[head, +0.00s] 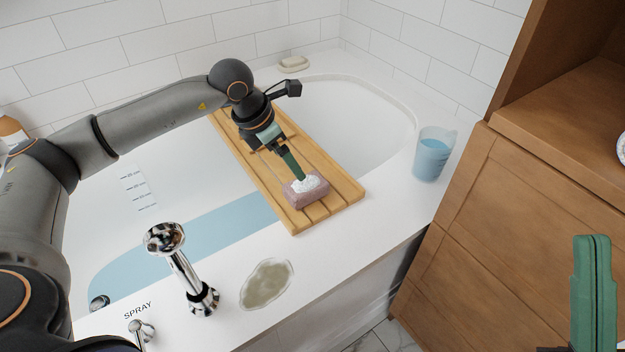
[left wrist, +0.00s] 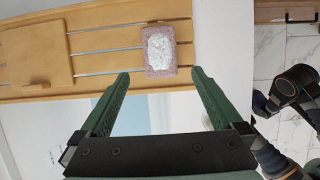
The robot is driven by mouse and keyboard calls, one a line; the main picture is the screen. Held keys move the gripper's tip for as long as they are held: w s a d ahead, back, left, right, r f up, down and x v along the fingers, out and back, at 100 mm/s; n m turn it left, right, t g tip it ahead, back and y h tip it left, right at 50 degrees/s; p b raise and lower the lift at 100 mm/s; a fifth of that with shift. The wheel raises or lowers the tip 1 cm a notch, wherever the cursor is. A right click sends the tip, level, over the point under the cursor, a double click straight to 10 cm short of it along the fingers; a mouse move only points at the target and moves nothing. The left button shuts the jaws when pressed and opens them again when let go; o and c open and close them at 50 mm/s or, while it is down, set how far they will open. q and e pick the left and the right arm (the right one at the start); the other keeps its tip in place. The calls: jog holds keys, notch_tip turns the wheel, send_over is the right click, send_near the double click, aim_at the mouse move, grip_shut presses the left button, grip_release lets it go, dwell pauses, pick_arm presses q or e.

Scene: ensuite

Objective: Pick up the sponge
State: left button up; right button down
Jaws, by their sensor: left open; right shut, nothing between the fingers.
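The sponge (head: 307,190) is a pinkish block with a white patch on top. It lies on the near end of the wooden bath tray (head: 343,186). In the left wrist view the sponge (left wrist: 151,67) lies just beyond and between the fingertips. My left gripper (head: 302,177) reaches down over the sponge from the far side; its fingers overlap the sponge's edge in the head view, and touching cannot be told. In the left wrist view the left gripper (left wrist: 160,76) is wide open with nothing between its fingers. My right gripper (head: 592,245) is shut and empty at the lower right.
The tray spans the white bathtub, which holds some blue water (head: 225,224). A blue cup (head: 432,157) stands on the right rim. A chrome spray tap (head: 180,262) and a murky puddle (head: 266,283) are at the front rim. A wooden cabinet (head: 490,200) stands right.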

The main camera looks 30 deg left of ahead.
aim_at(304, 184)
pick_arm(q)
jog(key=b+x, duration=0.1)
jog(key=x, duration=0.5)
jog(key=shift+d+f+b, duration=0.1)
jog(key=shift+f+b, duration=0.1)
jog(key=shift+b, duration=0.1)
jog(key=b+x, duration=0.2)
jog(key=x, duration=0.2)
jog(key=shift+w+f, duration=0.1)
jog(key=shift+f, duration=0.1)
jog(key=shift+w+f, duration=0.2)
jog(key=shift+f, duration=0.15)
pick_arm(e)
jog(key=shift+m, duration=0.4)
jog(key=f, duration=0.4)
jog(key=shift+s+a+f, duration=0.1)
jog(key=shift+a+f, duration=0.15)
pick_arm(q)
jog(key=shift+f, duration=0.25)
jog(key=shift+c, duration=0.2)
pick_arm(e)
jog(key=shift+d, duration=0.1)
pick_arm(q)
jog(key=c, duration=1.1)
jog(key=shift+r, duration=0.15)
